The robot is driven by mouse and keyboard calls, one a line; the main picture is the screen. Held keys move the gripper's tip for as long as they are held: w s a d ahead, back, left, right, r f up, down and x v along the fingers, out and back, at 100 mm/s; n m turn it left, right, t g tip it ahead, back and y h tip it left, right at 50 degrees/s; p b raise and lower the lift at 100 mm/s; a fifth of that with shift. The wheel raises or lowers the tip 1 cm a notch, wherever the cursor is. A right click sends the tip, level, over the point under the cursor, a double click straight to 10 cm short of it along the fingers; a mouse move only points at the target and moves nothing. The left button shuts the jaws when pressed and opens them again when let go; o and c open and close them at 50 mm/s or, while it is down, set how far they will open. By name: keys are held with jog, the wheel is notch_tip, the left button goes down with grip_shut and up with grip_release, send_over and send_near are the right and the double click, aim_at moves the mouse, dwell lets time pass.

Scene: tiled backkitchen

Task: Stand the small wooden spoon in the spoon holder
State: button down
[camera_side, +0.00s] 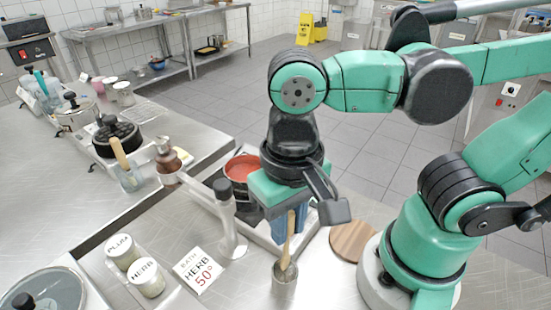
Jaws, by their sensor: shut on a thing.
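My gripper (291,222) points down, its blue fingers shut on the handle of a small wooden spoon (289,250). The spoon is nearly upright, with its wider end down. A small grey metal cup (284,293), apparently the spoon holder, stands on the steel counter directly below. The spoon's lower end is at the cup's mouth and overlaps its rim; I cannot tell how far inside it is. The upper handle is partly hidden by my gripper.
A printed card (200,271) and jars labelled PLUM (123,252) and HERB (146,279) are at front left. Another wooden utensil (120,154) stands in a glass.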

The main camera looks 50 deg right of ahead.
aim_at(286, 256)
jog(key=shift+f, duration=2.15)
jog(key=shift+c, duration=0.9)
grip_release()
jog(key=shift+r, duration=3)
